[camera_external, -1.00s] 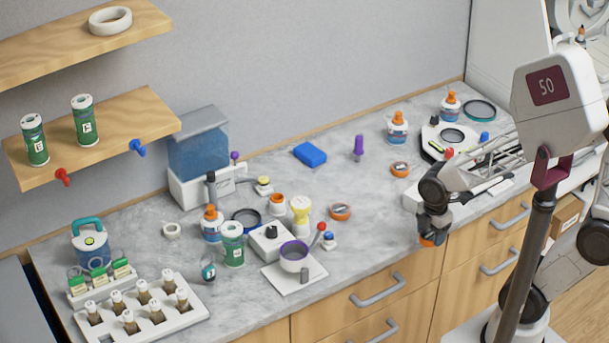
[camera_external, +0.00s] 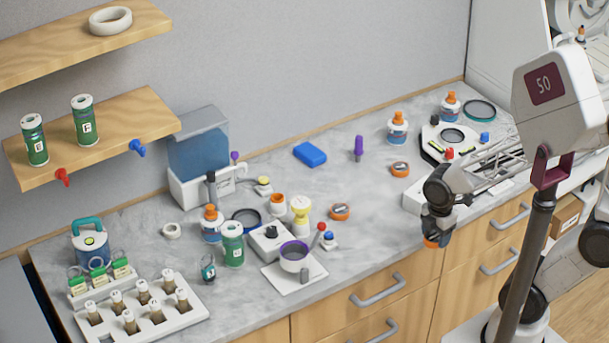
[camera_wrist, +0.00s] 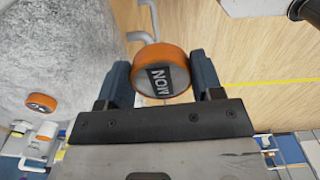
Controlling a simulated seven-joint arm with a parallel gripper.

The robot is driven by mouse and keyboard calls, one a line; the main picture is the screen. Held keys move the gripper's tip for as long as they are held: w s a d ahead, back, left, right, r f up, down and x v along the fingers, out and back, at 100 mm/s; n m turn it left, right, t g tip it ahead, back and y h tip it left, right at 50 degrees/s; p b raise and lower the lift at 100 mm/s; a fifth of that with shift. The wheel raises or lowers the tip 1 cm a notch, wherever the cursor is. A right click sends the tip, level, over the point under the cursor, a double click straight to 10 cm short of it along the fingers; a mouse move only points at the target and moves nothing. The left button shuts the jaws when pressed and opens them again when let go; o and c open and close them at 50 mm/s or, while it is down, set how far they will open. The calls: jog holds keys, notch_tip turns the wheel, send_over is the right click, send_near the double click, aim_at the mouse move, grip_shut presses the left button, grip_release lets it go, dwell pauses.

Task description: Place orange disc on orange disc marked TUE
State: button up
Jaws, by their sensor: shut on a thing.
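My gripper (camera_external: 437,226) hangs just beyond the counter's front edge, in front of the wooden drawers. It is shut on an orange disc (camera_external: 430,243). In the wrist view the held disc (camera_wrist: 160,72) has a dark label reading MON and sits between the two fingers of the gripper (camera_wrist: 161,82). Two other orange discs lie flat on the counter: one near the middle (camera_external: 340,211) and one farther back (camera_external: 400,169). Their labels are too small to read. One orange disc with a dark label (camera_wrist: 41,102) lies on the counter in the wrist view, apart from my gripper.
A white stand with a purple-rimmed bowl (camera_external: 294,254) is on the counter left of my gripper. A white device (camera_external: 455,140) stands behind it. Drawer handles (camera_external: 378,290) stick out below.

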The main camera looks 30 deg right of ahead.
jog(key=shift+w, duration=0.1)
jog(key=w+d+r, duration=0.2)
jog(key=w+r, duration=0.1)
jog(key=w, duration=0.6)
jog(key=w+d+r, duration=0.2)
jog(key=w, duration=0.7)
jog(key=w+d+r, duration=0.2)
jog(key=w+d, duration=1)
jog(key=w, duration=0.4)
jog(key=shift+w+d+r+m, duration=0.2)
jog(key=shift+w+r+m, duration=0.15)
jog(key=shift+m, duration=0.05)
jog(key=shift+f, duration=0.15)
send_over(402, 166)
jog(key=shift+d+f, duration=0.1)
jog(key=shift+f, duration=2.9)
jog(key=shift+f, duration=1.9)
jog(key=shift+f, duration=0.15)
